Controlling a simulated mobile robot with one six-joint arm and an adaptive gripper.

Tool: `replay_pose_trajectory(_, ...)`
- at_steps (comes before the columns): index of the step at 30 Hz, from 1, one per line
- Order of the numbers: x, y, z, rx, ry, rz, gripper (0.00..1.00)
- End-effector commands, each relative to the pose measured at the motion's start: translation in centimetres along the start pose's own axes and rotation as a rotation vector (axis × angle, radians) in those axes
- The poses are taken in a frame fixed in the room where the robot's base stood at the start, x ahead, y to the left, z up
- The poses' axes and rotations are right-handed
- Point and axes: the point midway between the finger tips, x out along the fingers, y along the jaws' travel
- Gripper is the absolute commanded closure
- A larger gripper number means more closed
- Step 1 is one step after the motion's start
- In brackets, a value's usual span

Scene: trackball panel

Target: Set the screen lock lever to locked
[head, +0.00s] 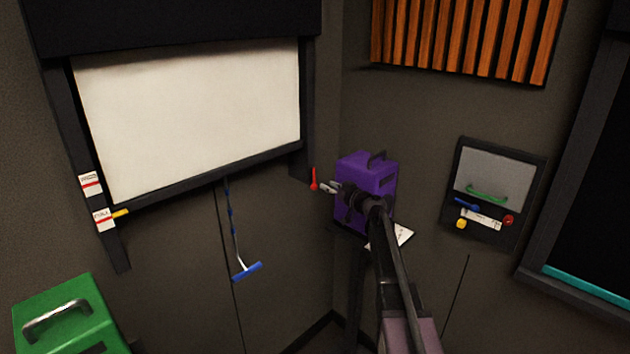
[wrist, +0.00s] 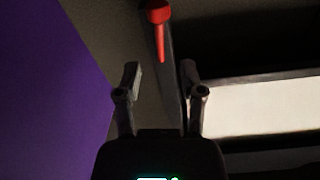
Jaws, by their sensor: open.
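A red lever (head: 314,179) sits at the lower right corner of the projection screen's dark frame (head: 308,120). It stands roughly upright in the head view, with its narrow part up. My gripper (head: 328,188) is just to its right in that view, open and empty. In the wrist view the red lever (wrist: 158,28) is ahead of the open fingers of my gripper (wrist: 160,72), its tapered part pointing toward the gap between them. It looks apart from both fingers. No lock marking is readable beside it.
A purple case (head: 368,172) stands close behind and right of my gripper; its purple side (wrist: 45,90) fills the wrist view's left. A blue pull handle (head: 247,271) hangs below the screen (head: 190,115). A yellow lever (head: 120,213) is at the frame's left. A control panel (head: 495,190) is at right.

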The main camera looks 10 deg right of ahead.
Motion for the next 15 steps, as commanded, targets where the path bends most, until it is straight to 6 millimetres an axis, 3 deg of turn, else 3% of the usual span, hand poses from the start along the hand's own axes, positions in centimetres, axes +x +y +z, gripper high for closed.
replay_pose_trajectory(6, 3.6, 0.1, 0.0, 0.0, 0.0, -0.001, 0.49)
replay_pose_trajectory(15, 6.6, 0.0, 0.0, 0.0, 0.0, -0.001, 0.49)
